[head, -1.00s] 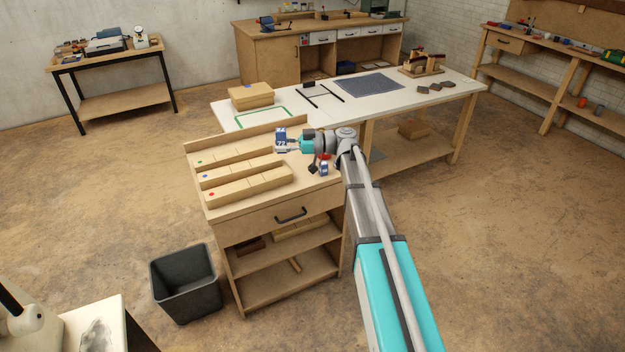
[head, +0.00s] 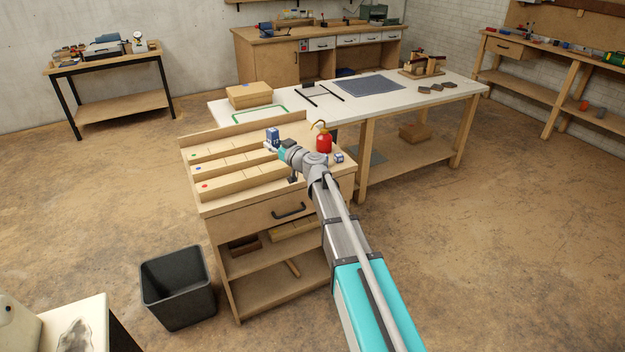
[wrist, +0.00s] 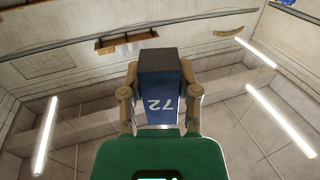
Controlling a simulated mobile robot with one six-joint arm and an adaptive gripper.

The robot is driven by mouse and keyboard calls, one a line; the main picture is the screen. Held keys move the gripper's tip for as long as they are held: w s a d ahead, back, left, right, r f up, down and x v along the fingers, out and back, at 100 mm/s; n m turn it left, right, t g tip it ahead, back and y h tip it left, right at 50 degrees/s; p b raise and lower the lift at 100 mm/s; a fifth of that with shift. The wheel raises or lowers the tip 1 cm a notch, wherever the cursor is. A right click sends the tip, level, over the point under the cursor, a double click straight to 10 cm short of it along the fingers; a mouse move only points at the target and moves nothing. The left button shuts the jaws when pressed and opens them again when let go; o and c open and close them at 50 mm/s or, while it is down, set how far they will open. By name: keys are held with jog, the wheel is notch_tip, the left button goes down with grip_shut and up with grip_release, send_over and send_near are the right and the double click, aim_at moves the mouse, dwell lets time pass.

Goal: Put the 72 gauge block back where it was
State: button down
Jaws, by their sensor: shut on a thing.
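The 72 gauge block (wrist: 161,95) is blue with a dark end and a white "72", which reads upside down in the wrist view. My gripper (wrist: 161,88) is shut on it, one finger on each side. In the head view the block (head: 272,135) is held above the right part of the wooden cabinet top, near the right ends of the slotted wooden racks (head: 245,181). My gripper (head: 271,146) is small there and partly hidden by my wrist. Whether the block touches anything below cannot be told.
A raised back board (head: 243,130) runs behind the racks. A white table (head: 300,105) stands behind.

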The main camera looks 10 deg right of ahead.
jog(key=h, duration=0.1)
jog(key=f+m+t+b, duration=0.1)
jog(key=d+f+h, duration=0.1)
jog(key=shift+w+f+m+h, duration=0.2)
jog(key=shift+w+m+h, duration=0.1)
jog(key=shift+m, duration=0.1)
jog(key=shift+w+d+f+m+t+h+b, duration=0.1)
jog(key=shift+d+f+m+t+h+b, duration=0.25)
jog(key=shift+h, duration=0.2)
jog(key=shift+w+d+f+m+t+h+b, duration=0.1)
jog(key=shift+d+f+m+t+h+b, duration=0.1)
jog(key=shift+m+t+h+b, duration=0.25)
jog(key=w+d+f+b, duration=0.2)
jog(key=d, duration=0.1)
jog(key=w+d+f+b, duration=0.5)
jog(key=d+f+b, duration=0.1)
jog(key=shift+w+d+f, duration=0.2)
jog(key=shift+w+d, duration=0.1)
jog(key=shift+d, duration=0.05)
jog(key=shift+w+d+f+b, duration=0.2)
jog(key=shift+d+f+b, duration=0.1)
jog(key=shift+b, duration=0.2)
jog(key=shift+f, duration=0.1)
jog(key=shift+w+d+f+b, duration=0.35)
jog(key=shift+f+b, duration=0.2)
jog(key=shift+b, duration=0.15)
jog(key=shift+s+f+b, duration=0.1)
jog(key=shift+f+b, duration=1.25)
jog(key=shift+f, duration=0.05)
